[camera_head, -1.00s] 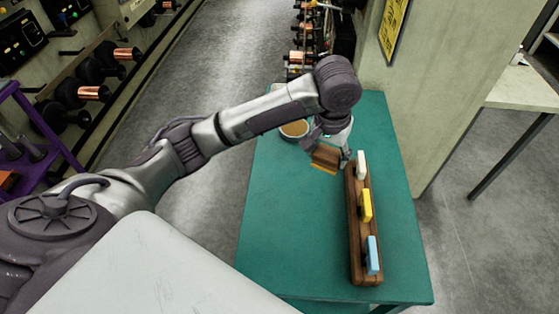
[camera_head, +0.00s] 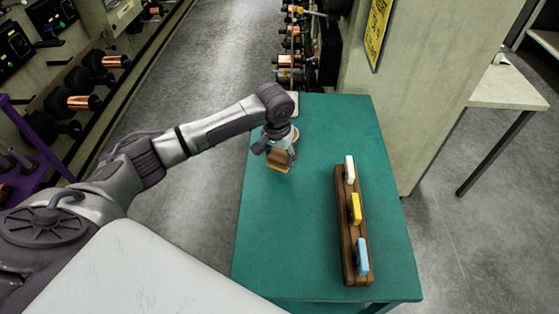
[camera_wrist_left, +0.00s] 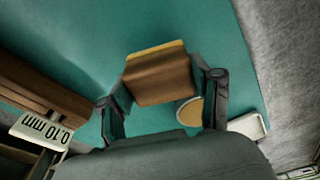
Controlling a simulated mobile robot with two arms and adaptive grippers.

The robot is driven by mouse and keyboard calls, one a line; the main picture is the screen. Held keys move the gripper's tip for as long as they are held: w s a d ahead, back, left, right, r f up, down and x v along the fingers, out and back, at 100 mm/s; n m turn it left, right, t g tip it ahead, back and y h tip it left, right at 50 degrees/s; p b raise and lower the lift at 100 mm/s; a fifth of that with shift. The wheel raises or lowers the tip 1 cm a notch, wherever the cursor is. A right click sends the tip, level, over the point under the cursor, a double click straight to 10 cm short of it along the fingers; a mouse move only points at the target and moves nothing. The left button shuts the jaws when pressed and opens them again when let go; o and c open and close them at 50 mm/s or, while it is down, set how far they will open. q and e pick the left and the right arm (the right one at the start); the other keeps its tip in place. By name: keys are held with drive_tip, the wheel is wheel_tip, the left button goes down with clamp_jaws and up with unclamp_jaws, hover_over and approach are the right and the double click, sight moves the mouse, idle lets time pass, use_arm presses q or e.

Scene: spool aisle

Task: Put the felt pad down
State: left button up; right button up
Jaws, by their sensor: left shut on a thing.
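The felt pad (camera_head: 279,160) is a brown block with a yellow-orange lower edge. My left gripper (camera_head: 280,153) is shut on it and holds it over the far left part of the teal table (camera_head: 300,225). In the left wrist view the pad (camera_wrist_left: 160,78) sits between the two fingers (camera_wrist_left: 165,95), its yellow edge facing away from the wrist. I cannot tell from these views how high it is above the table. A round dish with a tan inside (camera_wrist_left: 190,111) is beside the gripper, partly hidden by it. My right gripper is not in view.
A dark wooden rack (camera_head: 346,235) with white, yellow and blue tags stands along the table's right side. The white tag (camera_wrist_left: 40,130) reads "0.10 mm". A small white item (camera_wrist_left: 248,125) lies near the table edge. The table's middle and near left are clear.

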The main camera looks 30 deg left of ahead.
sight(279, 164)
use_arm(q)
drive_tip(key=shift+f, duration=1.5)
drive_tip(key=shift+f, duration=0.15)
drive_tip(key=o, duration=1.3)
drive_tip(key=shift+c, duration=0.2)
drive_tip(key=r, duration=0.4)
drive_tip(key=s+r, duration=0.1)
drive_tip(key=r, duration=0.3)
drive_tip(key=r+b, duration=0.1)
drive_tip(key=r, duration=0.3)
drive_tip(key=shift+s+r, duration=0.15)
drive_tip(key=shift+s, duration=0.1)
